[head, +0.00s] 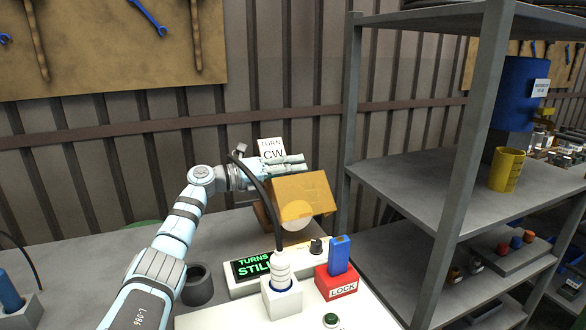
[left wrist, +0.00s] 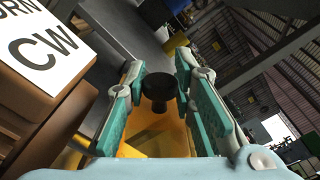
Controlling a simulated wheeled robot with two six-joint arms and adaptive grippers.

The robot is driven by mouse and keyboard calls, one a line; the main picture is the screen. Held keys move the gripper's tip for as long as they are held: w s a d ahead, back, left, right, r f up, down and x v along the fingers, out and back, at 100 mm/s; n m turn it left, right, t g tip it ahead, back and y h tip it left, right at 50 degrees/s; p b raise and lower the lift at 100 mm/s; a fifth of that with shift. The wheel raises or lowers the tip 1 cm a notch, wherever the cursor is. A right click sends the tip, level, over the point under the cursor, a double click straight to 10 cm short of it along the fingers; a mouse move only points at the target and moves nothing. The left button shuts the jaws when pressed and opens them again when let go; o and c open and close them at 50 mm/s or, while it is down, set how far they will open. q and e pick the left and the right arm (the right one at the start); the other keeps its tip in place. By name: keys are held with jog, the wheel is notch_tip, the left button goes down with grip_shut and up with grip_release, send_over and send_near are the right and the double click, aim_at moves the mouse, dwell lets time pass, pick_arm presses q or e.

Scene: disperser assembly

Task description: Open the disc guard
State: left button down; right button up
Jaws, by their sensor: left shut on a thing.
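The disc guard (head: 312,190) is an orange see-through box at the back of the bench in the head view, with a pale round disc (head: 296,214) showing below and behind it. In the left wrist view the guard's orange surface (left wrist: 150,135) lies below my fingers. My left gripper (head: 296,164) is at the guard's top edge. In the left wrist view its teal-padded fingers (left wrist: 160,85) are on either side of a black knob (left wrist: 157,92), shut on it. My right gripper is in neither view.
A "TURN CW" sign (head: 272,150) stands right behind my left gripper. In front are a green "TURNS STILL" display (head: 252,267), a white holder with a cable (head: 282,296), and a red LOCK block (head: 337,284) with a blue piece. A grey shelf (head: 420,185) stands at right.

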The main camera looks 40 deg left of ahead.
pick_arm(q)
jog(key=shift+a+p, duration=0.1)
jog(key=shift+p, duration=0.25)
dwell(0.6)
jog(key=n+p, duration=0.2)
jog(key=p, duration=0.1)
jog(key=shift+w+a+r, duration=0.25)
jog(key=shift+a+r, duration=0.05)
jog(key=shift+a, duration=0.1)
jog(key=shift+w+a+n+p, duration=0.2)
jog(key=shift+a+n+p, duration=0.1)
jog(key=shift+n+p, duration=0.5)
jog(key=shift+w+a+f+n, duration=0.15)
jog(key=shift+a+f+n, duration=0.15)
jog(key=shift+n, duration=0.5)
jog(key=shift+w+a+f+n+b, duration=0.15)
jog(key=shift+a+n+b, duration=0.25)
jog(key=shift+n+b, duration=0.5)
jog(key=c, duration=1.4)
grip_release()
jog(key=shift+a, duration=0.15)
jog(key=shift+o, duration=0.2)
